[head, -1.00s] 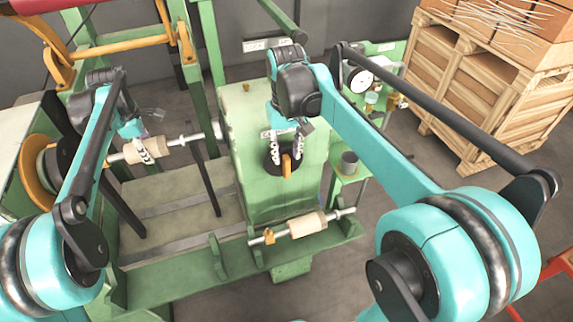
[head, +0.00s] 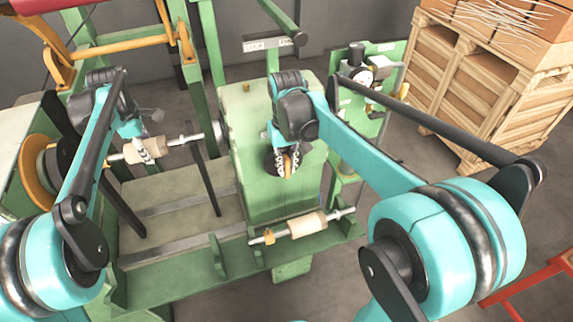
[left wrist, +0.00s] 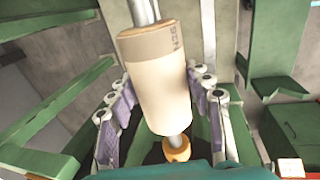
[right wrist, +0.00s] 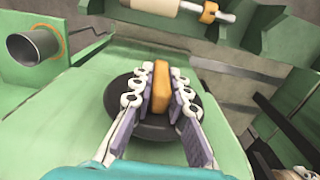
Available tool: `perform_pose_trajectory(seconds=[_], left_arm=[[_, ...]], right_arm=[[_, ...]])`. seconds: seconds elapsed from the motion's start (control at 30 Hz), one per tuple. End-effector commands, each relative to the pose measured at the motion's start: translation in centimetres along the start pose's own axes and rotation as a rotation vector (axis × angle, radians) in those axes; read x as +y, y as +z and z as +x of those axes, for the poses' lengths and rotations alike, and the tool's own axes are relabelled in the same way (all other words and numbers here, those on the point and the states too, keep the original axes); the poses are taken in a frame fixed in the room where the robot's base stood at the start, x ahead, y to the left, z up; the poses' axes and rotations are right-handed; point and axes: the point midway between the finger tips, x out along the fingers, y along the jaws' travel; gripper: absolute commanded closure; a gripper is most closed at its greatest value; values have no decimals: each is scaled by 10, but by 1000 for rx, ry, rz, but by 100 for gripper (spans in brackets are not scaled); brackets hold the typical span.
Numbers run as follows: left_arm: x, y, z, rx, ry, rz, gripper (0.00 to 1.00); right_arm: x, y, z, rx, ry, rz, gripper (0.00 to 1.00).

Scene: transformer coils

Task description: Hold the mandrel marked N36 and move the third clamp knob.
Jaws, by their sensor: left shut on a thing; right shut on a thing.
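The cream mandrel marked N36 (left wrist: 158,85) sits on a metal shaft; it also shows in the head view (head: 170,145). An upright orange knob (right wrist: 161,88) stands on a black round disc (right wrist: 150,128) on the green housing. My right gripper (right wrist: 161,80) is shut on this knob, with fingers on both sides. In the head view the right gripper (head: 287,160) hides part of the disc.
A second cream mandrel (head: 307,225) with an orange collar (head: 268,237) lies on the front rack. A green post-like housing (head: 250,110) stands between the arms. Wooden crates (head: 490,85) are at the back right.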

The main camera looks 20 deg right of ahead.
Motion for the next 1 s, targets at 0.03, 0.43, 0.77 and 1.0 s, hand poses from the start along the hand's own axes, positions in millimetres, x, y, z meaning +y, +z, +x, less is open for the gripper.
perform_pose_trajectory(seconds=[0.03,0.43,0.77,1.0], left_arm=[[-1,0,1,0,-3,0,100],[-1,0,0,-1,-3,0,100],[-1,0,0,-1,-3,0,100],[-1,1,0,-1,-3,0,100]], right_arm=[[0,0,0,0,-1,0,100],[1,1,1,-4,-58,2,100],[3,0,2,-5,-230,5,100],[5,0,3,-4,-456,5,100]])
